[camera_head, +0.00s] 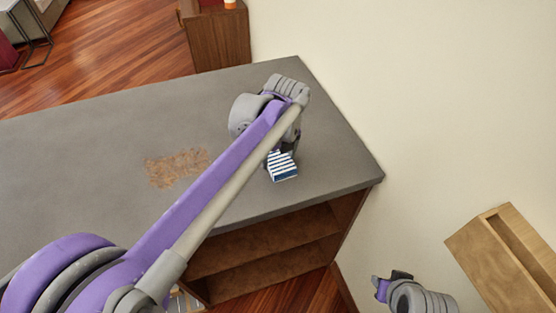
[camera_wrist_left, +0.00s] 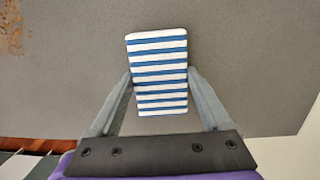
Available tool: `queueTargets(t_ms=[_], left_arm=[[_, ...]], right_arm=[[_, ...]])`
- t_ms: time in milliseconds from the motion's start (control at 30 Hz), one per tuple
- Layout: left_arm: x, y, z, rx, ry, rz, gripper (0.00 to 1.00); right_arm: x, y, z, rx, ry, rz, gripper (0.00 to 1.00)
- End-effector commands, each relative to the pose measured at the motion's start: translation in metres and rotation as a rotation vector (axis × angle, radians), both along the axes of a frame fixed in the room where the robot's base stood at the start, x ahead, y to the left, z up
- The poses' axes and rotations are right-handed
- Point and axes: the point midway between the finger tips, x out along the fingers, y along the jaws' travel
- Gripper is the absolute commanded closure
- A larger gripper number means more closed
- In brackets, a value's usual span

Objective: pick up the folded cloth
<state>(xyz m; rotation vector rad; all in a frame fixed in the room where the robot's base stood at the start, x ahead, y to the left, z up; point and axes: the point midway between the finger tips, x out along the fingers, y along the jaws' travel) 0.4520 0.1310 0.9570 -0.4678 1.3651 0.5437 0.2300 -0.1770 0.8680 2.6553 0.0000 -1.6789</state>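The folded cloth (camera_head: 283,172) is a small block with blue and white stripes, near the front edge of the grey counter top, by its right end. My left gripper (camera_head: 280,152) comes down over it from above. In the left wrist view the cloth (camera_wrist_left: 158,62) sits between the two fingers of the left gripper (camera_wrist_left: 159,74), and both fingertips meet its sides. I cannot tell whether it rests on the counter or is just off it. My right gripper (camera_head: 382,286) is away from the counter at the lower right, its fingers unclear.
The grey counter (camera_head: 85,135) is mostly bare, with a brown rough patch (camera_head: 178,168) left of the cloth. Open shelves (camera_head: 265,250) lie below its front edge. A pale wall (camera_head: 430,100) stands at the right, with a wooden shelf unit (camera_head: 500,265) low on it.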

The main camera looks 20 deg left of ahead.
Motion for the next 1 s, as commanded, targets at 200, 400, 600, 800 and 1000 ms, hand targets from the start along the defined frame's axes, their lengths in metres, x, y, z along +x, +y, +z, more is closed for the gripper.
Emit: queueTargets(t_ms=[200,400,600,800,1000], left_arm=[[0.0,0.0,0.0,0.0,0.0,0.0,0.72],[0.0,0.0,0.0,0.0,0.0,0.0,0.73],[0.0,0.0,0.02,0.0,0.0,0.0,0.73],[0.0,0.0,0.061,0.0,0.0,0.0,0.73],[0.0,0.0,0.092,0.0,0.0,0.0,0.73]], right_arm=[[0.0,0.0,0.0,0.0,0.0,0.0,0.67],[0.0,0.0,0.0,0.0,0.0,0.0,0.67],[0.0,0.0,0.002,0.0,-0.001,0.0,0.67],[0.001,0.0,0.007,0.0,-0.002,0.0,0.67],[0.002,0.0,0.01,0.0,-0.004,0.0,0.67]])
